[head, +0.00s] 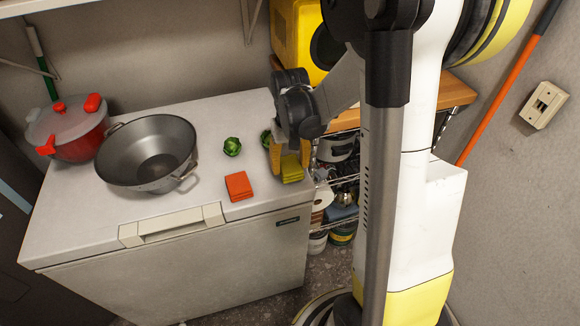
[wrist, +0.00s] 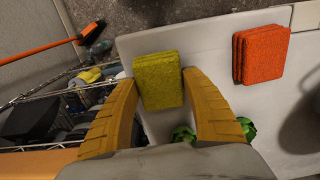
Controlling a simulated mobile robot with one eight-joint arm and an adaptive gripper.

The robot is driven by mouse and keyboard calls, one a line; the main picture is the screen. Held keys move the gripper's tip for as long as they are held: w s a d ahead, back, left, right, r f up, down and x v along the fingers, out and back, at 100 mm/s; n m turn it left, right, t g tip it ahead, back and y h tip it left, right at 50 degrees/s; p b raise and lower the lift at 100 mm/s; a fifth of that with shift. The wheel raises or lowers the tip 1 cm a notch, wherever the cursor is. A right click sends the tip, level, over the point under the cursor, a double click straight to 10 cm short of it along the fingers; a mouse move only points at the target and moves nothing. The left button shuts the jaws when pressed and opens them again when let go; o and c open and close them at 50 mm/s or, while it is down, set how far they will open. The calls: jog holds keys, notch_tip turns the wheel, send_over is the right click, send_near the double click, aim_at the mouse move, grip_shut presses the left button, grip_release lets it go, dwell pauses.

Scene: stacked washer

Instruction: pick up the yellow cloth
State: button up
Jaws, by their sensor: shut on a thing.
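The yellow cloth (head: 291,168) is a folded square pad near the right edge of the white chest top. In the wrist view the yellow cloth (wrist: 158,80) lies between the two orange-yellow fingers of my gripper (wrist: 160,90). In the head view my gripper (head: 284,158) points down at the cloth, with a finger partly hiding it. The fingers are shut on the cloth. I cannot tell whether the cloth is clear of the surface.
An orange folded cloth (head: 239,186) lies left of the yellow one. A green vegetable (head: 232,147) sits behind it, and another (head: 266,138) is near my gripper. A grey wok (head: 150,155) and red pot (head: 70,128) stand left. A wire shelf (head: 335,170) is right of the chest (head: 190,250).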

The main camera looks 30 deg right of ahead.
aim_at(292, 165)
jog(key=r, duration=0.1)
jog(key=r+p, duration=0.1)
jog(key=r, duration=0.1)
jog(key=shift+s+d+r, duration=0.2)
jog(key=s+d+r+p, duration=0.3)
jog(key=s+d+r, duration=0.3)
jog(key=s+d, duration=0.1)
jog(key=shift+s+d+p, duration=0.35)
jog(key=shift+s+p, duration=0.05)
jog(key=shift+s, duration=0.15)
jog(key=shift+o, duration=0.9)
jog(key=shift+c, duration=0.2)
